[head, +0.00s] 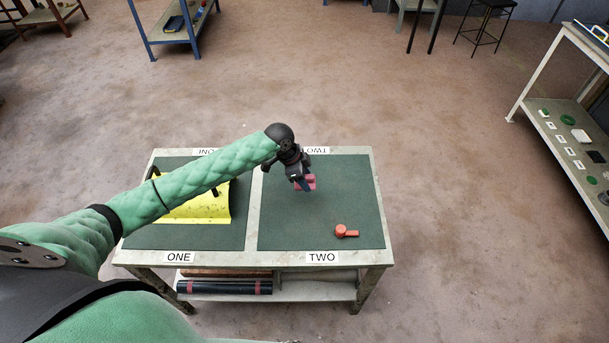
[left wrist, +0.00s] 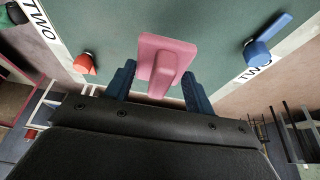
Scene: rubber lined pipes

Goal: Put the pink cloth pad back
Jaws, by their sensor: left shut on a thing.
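The pink cloth pad (left wrist: 167,52) is a flat pink plate with a raised grip block, between the blue fingers of my left gripper in the left wrist view. In the head view the pad (head: 310,182) shows below my left gripper (head: 304,184), over the green panel TWO (head: 290,225) of the table. My left gripper is shut on the pad. I cannot tell how high the pad is above the panel. My right gripper is not in view.
An orange-red handled piece (head: 345,232) lies at the front of panel TWO. A blue handled piece (left wrist: 258,52) shows near the other TWO label in the left wrist view. A yellow tray-like object (head: 205,208) sits on panel ONE, partly behind my arm. A shelf (head: 545,110) stands right.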

